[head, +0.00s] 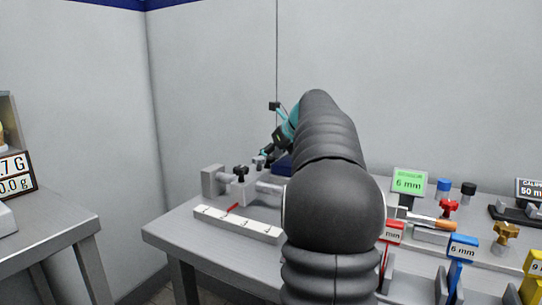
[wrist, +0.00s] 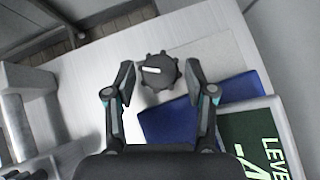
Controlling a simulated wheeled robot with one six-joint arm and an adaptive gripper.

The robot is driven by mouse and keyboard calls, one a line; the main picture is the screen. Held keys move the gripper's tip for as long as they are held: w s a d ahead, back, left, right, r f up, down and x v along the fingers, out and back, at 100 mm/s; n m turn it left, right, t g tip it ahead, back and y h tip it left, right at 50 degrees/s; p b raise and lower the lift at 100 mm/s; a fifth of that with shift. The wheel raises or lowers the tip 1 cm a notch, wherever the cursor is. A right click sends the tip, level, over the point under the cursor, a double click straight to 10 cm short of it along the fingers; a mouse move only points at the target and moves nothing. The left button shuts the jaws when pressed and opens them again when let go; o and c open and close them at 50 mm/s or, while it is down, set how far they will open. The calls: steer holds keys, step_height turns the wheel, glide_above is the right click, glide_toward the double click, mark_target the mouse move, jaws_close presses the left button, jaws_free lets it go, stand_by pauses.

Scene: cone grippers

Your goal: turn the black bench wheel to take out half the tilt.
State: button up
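The black bench wheel (wrist: 158,72) shows in the wrist view as a knobbed disc with a white mark on its upper left. My gripper (wrist: 160,75) is open, with one finger on each side of the wheel. Small gaps seem to show between the fingers and the wheel's rim; I cannot tell if either touches. A dark green level display (wrist: 262,150) with white lettering is cut off at the lower right, so its full reading is hidden. In the head view my gripper (head: 262,158) is small at the back of the bench, and my arm hides much around it.
A blue pad (wrist: 190,115) lies below and right of the wheel. A grey clamp-like fixture (head: 238,185) and a white strip with a red pointer (head: 236,222) sit on the bench's left. Coloured blocks, knobs and a green 6 mm sign (head: 409,182) stand on the right.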

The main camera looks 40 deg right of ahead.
steer(key=c, duration=0.7)
steer(key=shift+d+n+y, duration=0.2)
steer(key=shift+n+y, duration=0.4)
steer(key=shift+n, duration=0.2)
steer(key=shift+n+y, duration=0.6)
steer(key=shift+n, duration=0.1)
steer(key=o, duration=0.8)
steer(key=shift+o, duration=0.2)
steer(key=v, duration=1.2)
steer(key=shift+w+r, duration=0.15)
steer(key=shift+r, duration=0.05)
